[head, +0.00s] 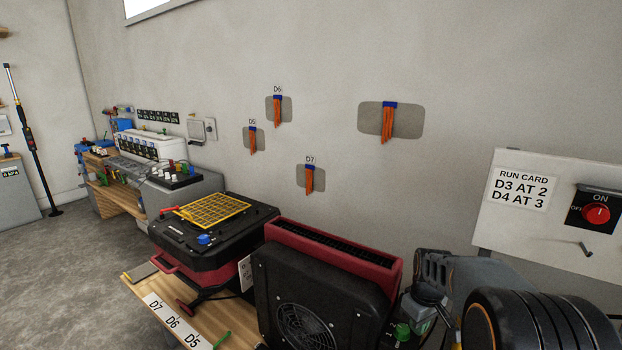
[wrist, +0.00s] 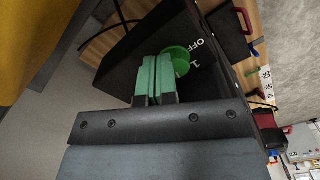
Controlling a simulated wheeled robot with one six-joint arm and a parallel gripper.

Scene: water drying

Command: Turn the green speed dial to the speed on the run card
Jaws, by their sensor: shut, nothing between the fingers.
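The green speed dial (wrist: 182,60) shows in the wrist view on a black housing (wrist: 205,90), with the marks OFF and 1 beside it. My gripper (wrist: 154,62) is shut and empty, its pale green pads together. The pads are right beside the dial and partly cover it; I cannot tell whether they touch. The dial's setting is not readable. In the head view a green knob (head: 402,331) shows at the bottom, beside my arm. The run card (head: 522,188) on the right panel reads D3 AT 2 and D4 AT 3.
A black and red blower (head: 320,285) stands left of my arm. Another machine with a yellow grille (head: 212,211) is farther left on the wooden bench. A red switch (head: 597,213) is on the right panel. Orange streamers (head: 389,122) hang on the wall. Cables (wrist: 112,28) run near the housing.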

